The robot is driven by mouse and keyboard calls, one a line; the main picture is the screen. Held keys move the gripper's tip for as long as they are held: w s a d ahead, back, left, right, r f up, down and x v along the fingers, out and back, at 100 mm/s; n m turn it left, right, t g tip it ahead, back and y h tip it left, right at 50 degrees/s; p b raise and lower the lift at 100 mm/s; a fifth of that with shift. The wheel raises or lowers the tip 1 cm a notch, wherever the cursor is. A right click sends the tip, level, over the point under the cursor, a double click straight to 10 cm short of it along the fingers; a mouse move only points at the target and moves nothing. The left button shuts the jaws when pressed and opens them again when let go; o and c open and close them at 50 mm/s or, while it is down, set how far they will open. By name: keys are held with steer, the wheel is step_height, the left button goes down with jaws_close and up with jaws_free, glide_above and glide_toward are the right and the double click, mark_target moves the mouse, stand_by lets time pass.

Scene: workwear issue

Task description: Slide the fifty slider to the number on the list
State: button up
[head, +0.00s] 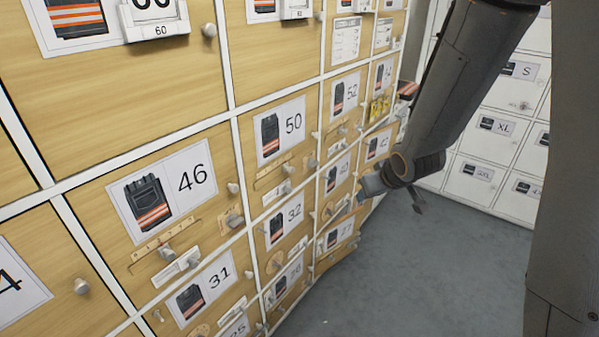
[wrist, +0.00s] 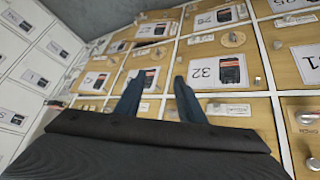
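The fifty door (head: 297,153) carries a white label with a dark vest and the number 50. Its slider is a pale scale strip (head: 268,177) under the label, with a small grey knob (head: 287,167); the scale marks are too small to read. Printed sheets, possibly the list (head: 345,40), hang above and to the right; their writing is unreadable. My gripper (head: 366,186) is in front of the doors right of the fifty door, apart from its slider. In the wrist view my gripper (wrist: 157,97) has two separated fingers with nothing between them. The fifty slider is not identifiable there.
The 46 door (head: 160,195) has a similar slider and knob on the left. The 32 door (head: 285,222) is below. Round knobs stick out from several doors. White lockers (head: 495,140) stand at the right, and grey floor (head: 420,270) is clear.

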steer(key=w+a+f+n+t+y, duration=0.25)
steer(key=w+a+y, duration=0.25)
steer(key=w+a, duration=0.25)
steer(key=n+t+y, duration=0.1)
steer(key=n+y, duration=0.3)
steer(key=y, duration=0.4)
glide_toward(293, 170)
steer(key=a, duration=0.1)
steer(key=shift+p+x, duration=0.65)
steer(key=shift+x, duration=3.2)
steer(key=shift+w+d, duration=0.15)
steer(key=shift+w, duration=0.05)
jaws_close()
